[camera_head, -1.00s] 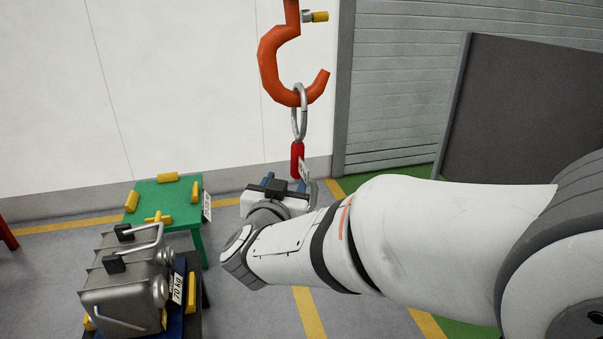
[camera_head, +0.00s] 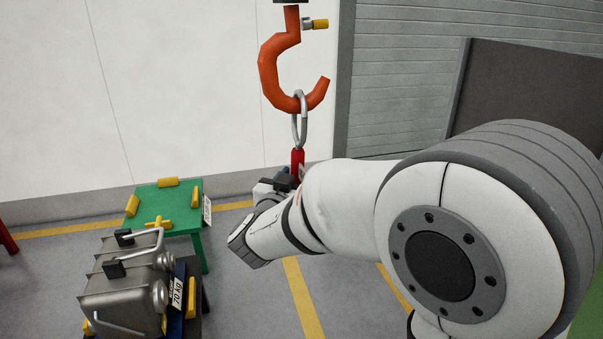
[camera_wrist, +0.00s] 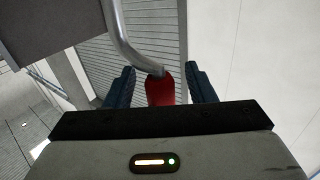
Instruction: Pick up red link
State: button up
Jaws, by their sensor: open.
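The red link (camera_head: 297,163) hangs upright below a steel ring (camera_head: 299,118) on an orange crane hook (camera_head: 272,75). Its lower part is hidden behind my arm in the head view. In the wrist view the red link (camera_wrist: 160,91) sits between the two dark blue fingers of my gripper (camera_wrist: 161,88), with a gap on each side. The grey steel bar of the ring (camera_wrist: 122,42) rises from its top. My gripper is open around the link and holds nothing. In the head view the gripper is mostly hidden by my arm.
A grey metal unit (camera_head: 125,285) with handles and a 70 KG label stands at lower left. Behind it is a green table (camera_head: 170,215) with yellow blocks. A dark panel (camera_head: 510,85) stands at right before a grey shutter. Floor between is clear.

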jog(key=shift+c, duration=0.2)
grip_shut()
dwell(0.3)
